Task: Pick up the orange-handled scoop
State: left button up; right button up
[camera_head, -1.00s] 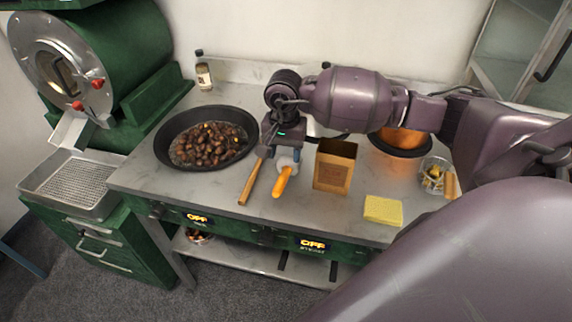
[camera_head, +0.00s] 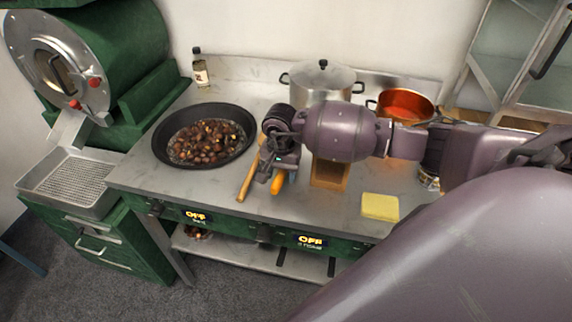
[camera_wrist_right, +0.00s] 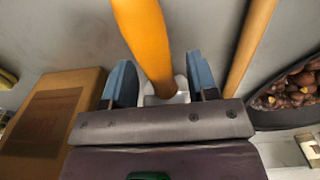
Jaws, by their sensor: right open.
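The orange-handled scoop (camera_head: 278,184) lies on the steel counter, its orange handle end pointing to the front edge. My right gripper (camera_head: 271,174) is over it and hides its pale head in the head view. In the right wrist view, the orange handle (camera_wrist_right: 147,40) runs between the two blue fingertips (camera_wrist_right: 162,82) of my open right gripper, with a gap on each side. Part of the pale scoop head shows beneath the handle. My left gripper is in neither view.
A wooden-handled tool (camera_head: 247,181) lies close left of the scoop. A black pan of chestnuts (camera_head: 160,150) is left. A yellow sponge (camera_head: 380,206) lies right. A steel pot (camera_head: 322,80) and copper pan (camera_head: 405,103) stand behind.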

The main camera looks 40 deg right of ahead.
aim_at(281, 172)
jog(key=shift+c, duration=0.4)
grip_shut()
jog(key=shift+r, duration=0.1)
notch_tip(281, 172, up, 20)
jog(key=shift+b, duration=0.3)
